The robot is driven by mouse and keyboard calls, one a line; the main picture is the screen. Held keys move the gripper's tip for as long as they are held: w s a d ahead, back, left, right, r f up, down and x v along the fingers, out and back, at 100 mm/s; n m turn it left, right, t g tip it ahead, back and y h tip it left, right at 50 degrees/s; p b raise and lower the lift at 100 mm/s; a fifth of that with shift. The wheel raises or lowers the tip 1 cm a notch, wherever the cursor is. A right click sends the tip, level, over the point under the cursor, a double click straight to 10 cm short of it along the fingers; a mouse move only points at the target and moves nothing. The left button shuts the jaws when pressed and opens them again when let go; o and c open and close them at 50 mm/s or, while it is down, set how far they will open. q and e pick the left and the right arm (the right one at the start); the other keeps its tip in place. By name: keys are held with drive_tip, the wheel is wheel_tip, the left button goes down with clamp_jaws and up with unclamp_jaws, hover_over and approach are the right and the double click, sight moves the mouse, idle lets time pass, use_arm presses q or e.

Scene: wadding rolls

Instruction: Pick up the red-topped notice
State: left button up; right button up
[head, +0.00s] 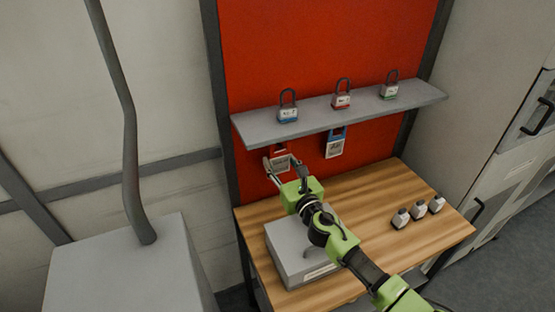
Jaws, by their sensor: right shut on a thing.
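A small notice with a red top (279,163) hangs against the red board, below the left part of the grey shelf. My right gripper (284,167) is at this notice, with its fingers on either side of it, and is shut on it. The fingers and the gripper body hide part of the notice. A second notice, with a blue top (334,146), hangs under the shelf to the right, apart from my gripper. My left gripper is not in view.
A grey shelf (350,112) above the gripper bears padlocks marked blue (288,110), red (341,96) and green (390,87). On the wooden table (360,200) stand a grey box (284,248) under my arm and small grey-white items (419,209) at right. The middle of the table is clear.

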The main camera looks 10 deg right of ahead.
drive_tip(key=s+d, duration=0.1)
drive_tip(key=s, duration=0.4)
drive_tip(key=s+d+b, duration=0.1)
drive_tip(key=s, duration=0.4)
drive_tip(key=s+d+b, duration=0.1)
drive_tip(key=s, duration=0.4)
drive_tip(key=shift+s+d, duration=0.1)
drive_tip(key=shift+s, duration=0.45)
